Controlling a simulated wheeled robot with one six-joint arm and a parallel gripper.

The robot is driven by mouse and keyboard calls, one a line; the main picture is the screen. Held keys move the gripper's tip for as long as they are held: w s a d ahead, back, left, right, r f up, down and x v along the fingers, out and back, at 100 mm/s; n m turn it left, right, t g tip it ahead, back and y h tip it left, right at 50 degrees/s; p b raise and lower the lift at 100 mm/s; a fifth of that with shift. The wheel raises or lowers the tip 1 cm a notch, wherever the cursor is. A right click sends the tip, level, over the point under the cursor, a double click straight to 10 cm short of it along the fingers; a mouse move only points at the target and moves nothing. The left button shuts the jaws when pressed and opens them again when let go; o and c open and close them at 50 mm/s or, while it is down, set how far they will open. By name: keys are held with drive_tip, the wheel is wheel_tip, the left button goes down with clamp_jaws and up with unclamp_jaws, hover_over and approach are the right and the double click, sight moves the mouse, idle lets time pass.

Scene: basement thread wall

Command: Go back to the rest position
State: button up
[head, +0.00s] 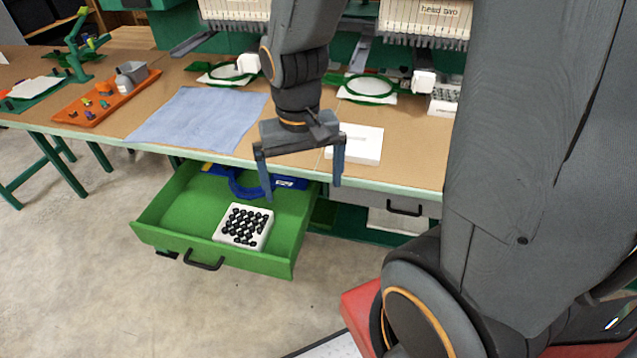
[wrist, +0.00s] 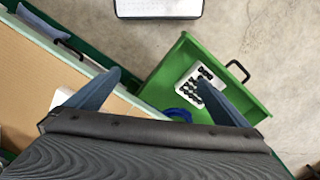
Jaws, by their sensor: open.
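My gripper (head: 303,178) hangs in front of the table edge in the head view, with its two blue-grey fingers spread wide and nothing between them. Its fingers also show in the wrist view (wrist: 160,92), apart and empty. Below and left of it, a green drawer (head: 165,218) stands pulled open under the table. In the drawer sit a white block with several black-topped pieces (head: 243,226) and a blue item (head: 243,184) towards the back, partly hidden by a finger. The drawer also shows in the wrist view (wrist: 172,72).
On the table lie a blue-grey cloth (head: 200,118), an orange tray (head: 125,103) with small parts and a grey container, and a white box (head: 362,145) just behind my gripper. Green hoops (head: 370,86) sit under the machine heads. The floor (head: 80,270) at the front left is clear.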

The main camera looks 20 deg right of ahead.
drive_tip(key=shift+n, duration=0.9)
drive_tip(key=s+d, duration=0.1)
drive_tip(key=s+d+r, duration=0.1)
drive_tip(key=s, duration=0.1)
drive_tip(key=shift+s+r, duration=0.1)
drive_tip(key=shift+s, duration=0.15)
